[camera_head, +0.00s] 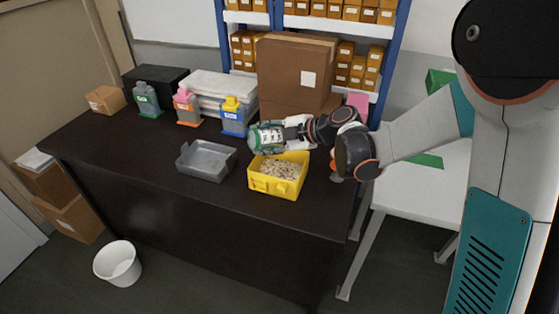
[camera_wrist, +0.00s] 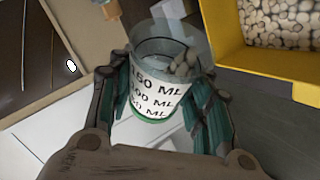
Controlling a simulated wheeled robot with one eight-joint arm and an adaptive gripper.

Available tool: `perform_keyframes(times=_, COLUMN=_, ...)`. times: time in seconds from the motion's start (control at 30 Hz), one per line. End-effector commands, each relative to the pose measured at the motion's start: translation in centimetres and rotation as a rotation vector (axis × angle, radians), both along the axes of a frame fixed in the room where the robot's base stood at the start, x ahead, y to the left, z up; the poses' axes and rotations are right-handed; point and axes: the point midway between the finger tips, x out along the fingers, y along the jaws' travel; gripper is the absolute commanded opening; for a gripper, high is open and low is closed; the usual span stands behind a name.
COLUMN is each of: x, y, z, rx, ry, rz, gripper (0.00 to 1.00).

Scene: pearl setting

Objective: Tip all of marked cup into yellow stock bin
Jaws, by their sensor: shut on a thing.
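The marked cup (camera_head: 266,137) is clear, with a white label, black ML marks and a green base. My gripper (camera_head: 290,131) is shut around its sides and holds it tipped over, near level, mouth toward the left. The cup is over the back-left part of the yellow stock bin (camera_head: 271,187), which holds many pale pieces. In the wrist view, a few pale pieces show inside the cup (camera_wrist: 158,95) near its mouth. The yellow bin (camera_wrist: 272,62) is at the right there, apart from the cup.
An empty grey tray (camera_head: 207,163) stands left of the bin. Blue (camera_head: 233,118), pink (camera_head: 187,108) and green (camera_head: 146,100) labelled containers line the back. A large cardboard box (camera_head: 292,75) stands behind my gripper. The table's front left is clear.

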Motion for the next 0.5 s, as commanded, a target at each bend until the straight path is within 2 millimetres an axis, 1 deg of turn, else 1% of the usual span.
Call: perform_keyframes(times=0.5, x=0.17, y=-0.31, z=0.22, rx=0.058, ry=0.032, rz=-0.001, gripper=0.21)
